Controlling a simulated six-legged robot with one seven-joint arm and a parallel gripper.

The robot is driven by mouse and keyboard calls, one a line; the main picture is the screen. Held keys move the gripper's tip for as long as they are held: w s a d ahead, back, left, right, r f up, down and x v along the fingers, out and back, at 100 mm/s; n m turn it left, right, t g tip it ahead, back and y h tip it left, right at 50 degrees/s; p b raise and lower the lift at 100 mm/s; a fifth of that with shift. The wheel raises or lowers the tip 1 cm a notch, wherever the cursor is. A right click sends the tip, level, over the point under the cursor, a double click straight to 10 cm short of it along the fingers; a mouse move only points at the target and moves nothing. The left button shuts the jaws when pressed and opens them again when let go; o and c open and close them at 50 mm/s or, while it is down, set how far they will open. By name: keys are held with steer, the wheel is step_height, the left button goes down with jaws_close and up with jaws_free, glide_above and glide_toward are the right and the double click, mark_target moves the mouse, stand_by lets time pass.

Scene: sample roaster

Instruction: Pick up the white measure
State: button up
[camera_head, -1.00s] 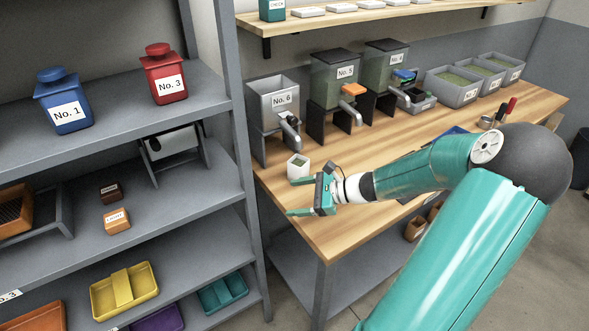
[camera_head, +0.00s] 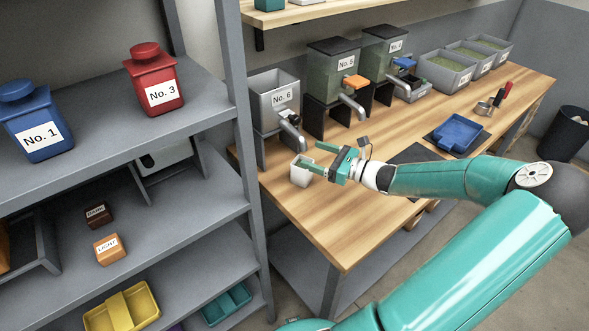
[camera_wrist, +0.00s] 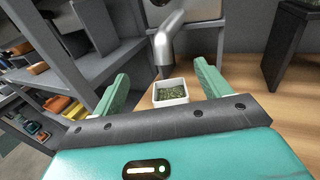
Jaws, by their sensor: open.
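The white measure (camera_head: 300,172) stands upright on the wooden bench, in front of the No. 6 dispenser's spout. The wrist view shows the measure (camera_wrist: 170,92) as a square white cup with green beans in it. My gripper (camera_head: 311,159) is open, with its fingers pointing left at the measure in the head view. In the wrist view the measure lies ahead, between the lines of the two open fingers (camera_wrist: 162,85). One finger partly covers the measure in the head view. I cannot tell whether it touches.
The grey No. 6 dispenser (camera_head: 272,103) and its spout (camera_head: 291,135) stand close behind the measure. A grey shelf post (camera_head: 243,130) rises to the left. A blue tray (camera_head: 456,133) lies farther right; the bench front (camera_head: 330,235) is clear.

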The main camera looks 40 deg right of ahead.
steer(key=shift+s+d, duration=0.25)
steer(key=shift+s, duration=0.1)
glide_toward(297, 168)
steer(key=w+f, duration=0.1)
steer(key=w, duration=0.1)
steer(key=w+d+f, duration=0.1)
steer(key=w+f, duration=0.1)
steer(key=shift+w+d+f, duration=0.15)
steer(key=shift+w+d, duration=0.1)
steer(key=shift+w, duration=0.1)
steer(key=shift+x, duration=0.8)
steer(key=x, duration=0.6)
steer(key=shift+r, duration=0.25)
steer(key=shift+s, duration=0.1)
steer(key=c, duration=1.3)
steer(key=shift+o, duration=0.2)
steer(key=shift+r, duration=0.15)
